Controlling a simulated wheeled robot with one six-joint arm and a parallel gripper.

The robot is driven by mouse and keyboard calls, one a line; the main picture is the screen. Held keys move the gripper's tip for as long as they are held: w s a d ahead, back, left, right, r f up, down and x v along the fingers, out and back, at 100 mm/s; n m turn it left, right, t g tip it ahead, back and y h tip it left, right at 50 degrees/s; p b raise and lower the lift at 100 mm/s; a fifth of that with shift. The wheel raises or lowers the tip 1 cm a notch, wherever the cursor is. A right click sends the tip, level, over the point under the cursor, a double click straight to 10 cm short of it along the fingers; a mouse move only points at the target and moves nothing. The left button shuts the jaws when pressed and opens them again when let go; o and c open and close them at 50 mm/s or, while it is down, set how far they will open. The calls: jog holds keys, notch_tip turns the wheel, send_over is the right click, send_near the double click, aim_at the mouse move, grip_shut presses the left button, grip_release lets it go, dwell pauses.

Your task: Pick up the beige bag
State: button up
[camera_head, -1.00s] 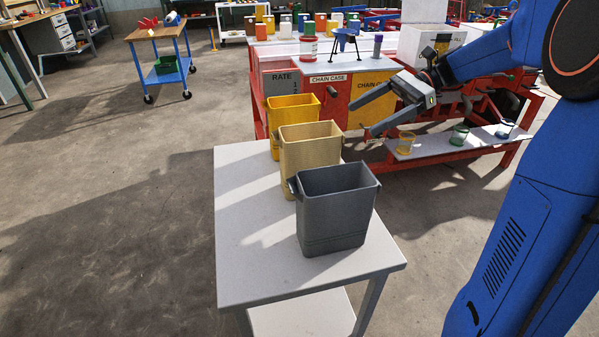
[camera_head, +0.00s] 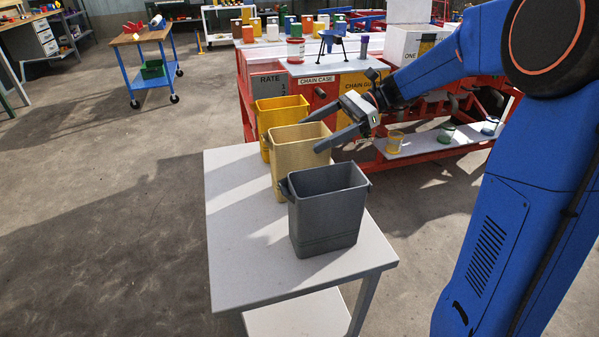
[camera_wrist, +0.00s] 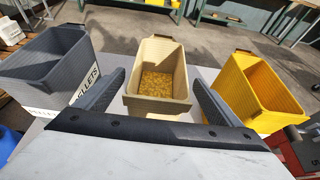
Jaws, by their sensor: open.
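The beige bag is a beige, open-topped bin-like container (camera_head: 292,172), standing upright in the middle of a row of three on the grey table (camera_head: 232,262). In the wrist view the beige container (camera_wrist: 160,105) is centred between my fingers and holds yellowish granules. My gripper (camera_head: 317,133) is open and empty, with its fingers reaching toward the beige container's rim from the right. In the wrist view my gripper (camera_wrist: 157,98) has one finger on each side of the container's near end. I cannot tell whether either finger touches it.
A dark grey container (camera_head: 327,212) stands in front of the beige one, and a yellow container (camera_head: 277,112) stands behind it. Both are close on either side. A red workbench (camera_head: 322,92) with jars and a low shelf (camera_head: 420,145) with small cups stand behind.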

aim_at(299, 143)
jog(key=shift+f+x, duration=0.15)
jog(key=shift+x, duration=1.25)
jog(key=shift+f+x, duration=0.1)
jog(key=shift+x, duration=1.3)
jog(key=shift+s+d, duration=0.1)
jog(key=shift+d, duration=0.05)
jog(key=shift+c, duration=0.3)
jog(key=c, duration=2.1)
jog(key=shift+r, duration=0.1)
